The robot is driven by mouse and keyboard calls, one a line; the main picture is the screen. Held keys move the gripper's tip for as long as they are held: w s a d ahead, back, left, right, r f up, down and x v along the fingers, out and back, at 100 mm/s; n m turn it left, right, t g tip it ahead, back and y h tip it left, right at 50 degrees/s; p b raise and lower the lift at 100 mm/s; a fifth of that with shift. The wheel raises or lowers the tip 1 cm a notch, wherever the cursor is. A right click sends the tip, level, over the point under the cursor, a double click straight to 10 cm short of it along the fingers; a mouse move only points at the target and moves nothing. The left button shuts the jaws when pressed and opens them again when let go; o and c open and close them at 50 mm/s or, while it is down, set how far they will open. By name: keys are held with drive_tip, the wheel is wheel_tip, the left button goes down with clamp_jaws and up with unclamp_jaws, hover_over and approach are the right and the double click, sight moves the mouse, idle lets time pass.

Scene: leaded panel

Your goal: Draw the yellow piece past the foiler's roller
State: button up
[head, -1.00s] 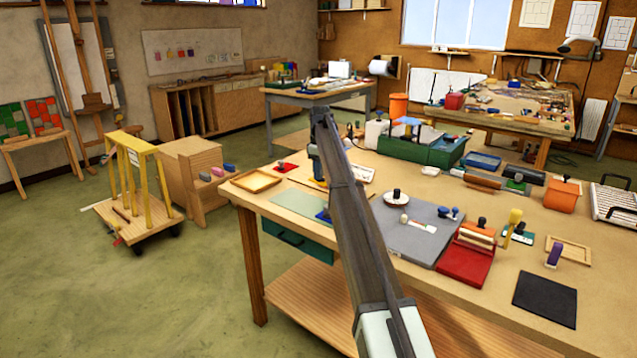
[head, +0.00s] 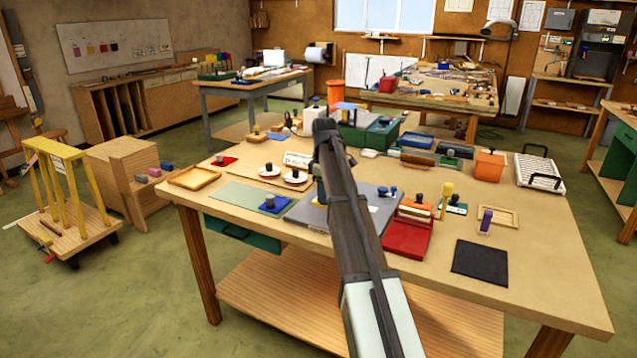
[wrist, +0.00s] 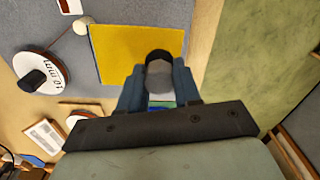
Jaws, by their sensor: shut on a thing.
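In the wrist view the yellow piece (wrist: 120,50) is a flat square over the grey base (wrist: 115,10). A dark-topped knob (wrist: 158,58) stands between the fingers of my gripper (wrist: 158,80), which is shut on it. The knob appears to belong to the yellow piece; its foot is hidden. A small pale round thing (wrist: 82,25), possibly the roller, sits at the piece's upper left corner; I cannot tell if they touch. A white disc marked 10 mm (wrist: 52,76) with a black knob lies to the left. In the head view my arm hides the piece and the fingertips.
The workbench (head: 540,245) carries a red tray (head: 405,240), a black mat (head: 480,262), a blue pad (head: 275,206) and an orange box (head: 489,166). Two knobbed discs (head: 293,177) lie left of my arm.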

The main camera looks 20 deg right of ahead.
sight(324, 206)
drive_tip(key=shift+w+n, duration=0.1)
drive_tip(key=shift+n, duration=0.2)
drive_tip(key=shift+f, duration=0.15)
drive_tip(key=shift+f, duration=2.55)
drive_tip(key=shift+f, duration=0.25)
drive_tip(key=shift+w+d, duration=0.65)
idle(0.9)
drive_tip(key=shift+s+d, duration=2.05)
drive_tip(key=shift+s, duration=0.1)
idle(1.1)
